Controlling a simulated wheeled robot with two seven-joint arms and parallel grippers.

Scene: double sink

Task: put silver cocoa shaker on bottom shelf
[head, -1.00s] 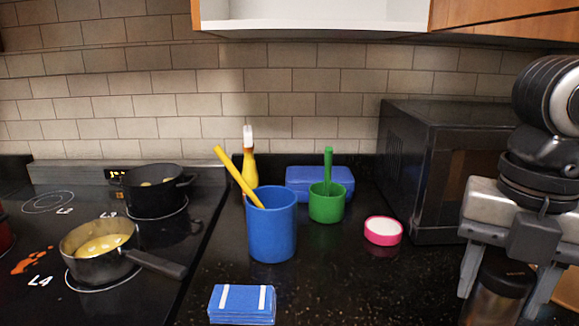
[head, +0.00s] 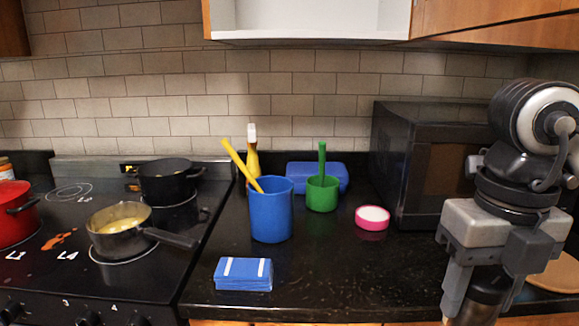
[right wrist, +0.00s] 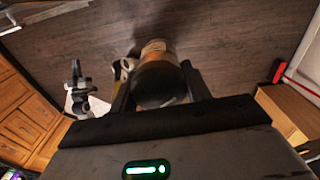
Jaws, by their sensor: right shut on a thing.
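My right gripper (head: 482,290) is at the lower right of the head view, in front of the counter's edge. It is shut on the silver cocoa shaker (head: 487,297), which has a dark lid and hangs partly hidden between the fingers. In the right wrist view the shaker (right wrist: 158,72) shows between the two fingers, dark lid toward the camera, with wooden floor beyond. The open white shelf (head: 310,20) of the upper cabinet shows at the top of the head view; only its bottom board is in sight. My left gripper is not in the head view.
The black microwave (head: 415,165) stands at the right. On the counter are a blue cup (head: 271,212), a green cup (head: 322,195), a pink-rimmed round container (head: 372,217), a blue box (head: 312,176) and blue stacked cards (head: 243,274). Pots stand on the stove at left.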

